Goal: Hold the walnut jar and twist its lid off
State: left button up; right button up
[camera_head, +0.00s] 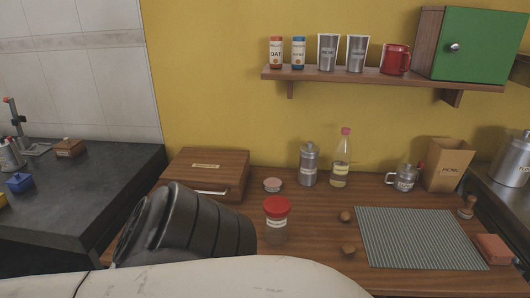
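A jar with a red lid (277,206) stands upright on the wooden counter, just right of my dark ridged arm part. The lid sits on top of the jar. A pale label (277,222) wraps the jar below the lid, but its print is too small to read. The lower part of the jar (275,237) looks clear or brownish; its contents cannot be made out. Two brown walnut-like balls, one behind (345,216) and one in front (348,250), lie on the counter to its right. Neither gripper shows; my white and black arm parts fill the lower left.
A shelf (330,77) hangs above.

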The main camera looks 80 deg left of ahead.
aim_at(276, 230)
jog(key=u, duration=0.65)
jog(key=k, duration=1)
jog(key=u, duration=1.2)
jog(key=i, duration=0.5)
